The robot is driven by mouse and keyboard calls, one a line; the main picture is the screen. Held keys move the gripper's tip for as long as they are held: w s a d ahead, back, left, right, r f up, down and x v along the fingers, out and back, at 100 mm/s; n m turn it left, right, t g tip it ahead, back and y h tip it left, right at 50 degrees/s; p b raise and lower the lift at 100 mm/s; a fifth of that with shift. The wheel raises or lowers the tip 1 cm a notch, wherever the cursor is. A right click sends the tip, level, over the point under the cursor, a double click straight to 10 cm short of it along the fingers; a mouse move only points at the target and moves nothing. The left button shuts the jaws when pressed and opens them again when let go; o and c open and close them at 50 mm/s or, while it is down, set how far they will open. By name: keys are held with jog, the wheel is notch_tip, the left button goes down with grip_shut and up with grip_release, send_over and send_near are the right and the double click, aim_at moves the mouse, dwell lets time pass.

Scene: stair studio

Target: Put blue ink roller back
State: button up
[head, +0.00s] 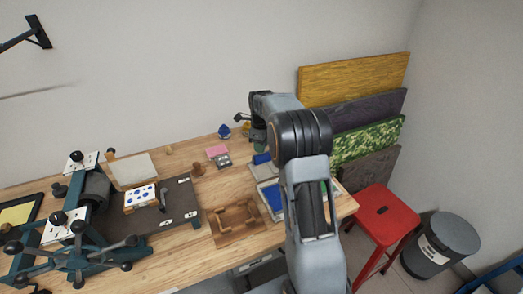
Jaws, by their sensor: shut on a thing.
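My arm rises in front of the bench, and its wrist bends over toward the back. My gripper (259,146) is small and mostly hidden behind the arm, low over the back right of the bench. It is shut on what looks like the blue ink roller (262,159), whose blue part shows just below, over a grey slab. The handle is hidden, and I cannot tell whether the roller touches the slab. A tray with blue on it (268,195) lies in front, partly covered by my arm.
A wooden tray (235,222) lies at the bench's front. The press (95,205) fills the left. A pink block (217,152) and a blue object (224,131) stand near the wall. A red stool (382,213) and a bin (442,243) stand right.

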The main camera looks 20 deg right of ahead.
jog(key=shift+w+d+f, duration=0.25)
jog(key=shift+d+f, duration=0.05)
jog(key=shift+f, duration=1.7)
jog(key=shift+f, duration=0.1)
jog(key=shift+f, duration=0.4)
jog(key=o, duration=0.8)
